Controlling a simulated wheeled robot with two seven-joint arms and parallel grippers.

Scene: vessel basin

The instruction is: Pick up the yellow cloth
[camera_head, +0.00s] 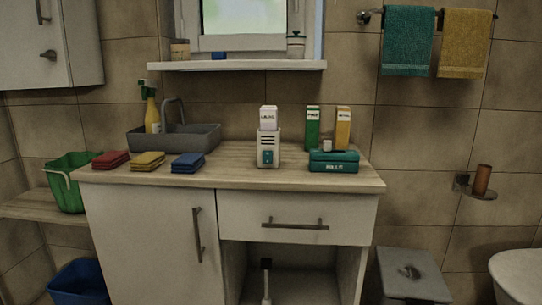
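A folded yellow cloth (148,161) lies flat on the wooden counter (228,178), near its front left part. It sits between a folded red cloth (110,160) on its left and a folded blue cloth (187,163) on its right, with small gaps between them. A larger yellow towel (465,43) hangs on the wall rail at the upper right. Neither of my grippers shows in the head view.
A grey basin (196,137) with a tap and a spray bottle (151,112) stand behind the cloths. A white dispenser (268,146), a teal pill box (333,161) and cartons stand to the right. A green bucket (68,182) is left of the counter. The counter's front edge is clear.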

